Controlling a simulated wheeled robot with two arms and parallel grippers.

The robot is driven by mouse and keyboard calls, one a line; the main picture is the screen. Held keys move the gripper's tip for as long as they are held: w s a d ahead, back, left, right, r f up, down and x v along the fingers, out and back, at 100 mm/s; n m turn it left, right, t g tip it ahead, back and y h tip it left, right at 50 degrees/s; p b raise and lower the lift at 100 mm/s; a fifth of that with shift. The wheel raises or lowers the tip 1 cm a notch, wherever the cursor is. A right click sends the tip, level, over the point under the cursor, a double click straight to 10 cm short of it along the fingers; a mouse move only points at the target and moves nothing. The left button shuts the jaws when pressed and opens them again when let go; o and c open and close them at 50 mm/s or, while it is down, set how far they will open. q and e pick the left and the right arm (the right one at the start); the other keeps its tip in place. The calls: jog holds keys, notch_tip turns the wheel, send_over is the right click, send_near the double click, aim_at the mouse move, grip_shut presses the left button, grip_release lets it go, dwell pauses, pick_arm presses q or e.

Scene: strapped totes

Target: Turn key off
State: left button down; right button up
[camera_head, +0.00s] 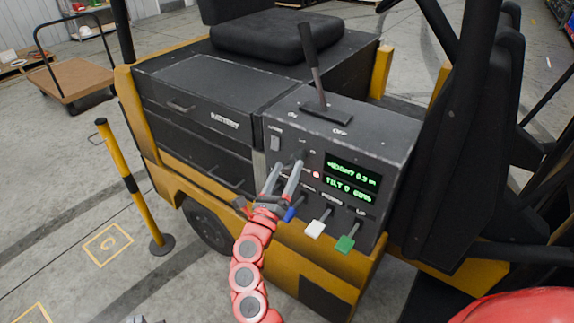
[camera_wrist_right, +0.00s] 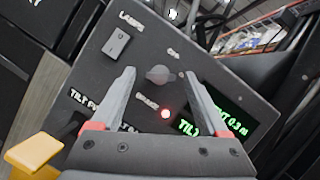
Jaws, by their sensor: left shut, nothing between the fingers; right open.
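The key (camera_wrist_right: 158,75) is a small grey knob on the dark control panel, below a label that looks like "On". In the head view the key (camera_head: 299,157) is small and dark, just past the fingertips. My right gripper (camera_head: 287,166) is open at the panel. In the right wrist view its two fingers (camera_wrist_right: 158,76) appear on either side of the key, with gaps; I cannot tell how far the tips are from the panel. A red light (camera_wrist_right: 165,114) glows below the key. Only a grey bit of my left gripper (camera_head: 140,319) shows at the bottom edge.
A rocker switch (camera_head: 275,143) is left of the key and a green-lettered display (camera_head: 351,179) is right. Blue, white (camera_head: 315,229) and green (camera_head: 346,243) levers stick out below. A tall lever (camera_head: 313,70) stands on top. A yellow post (camera_head: 130,185) stands left.

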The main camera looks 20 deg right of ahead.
jog(key=shift+w+d+r, duration=0.1)
jog(key=shift+w+d, duration=0.1)
jog(key=shift+d, duration=0.05)
grip_shut()
dwell(0.3)
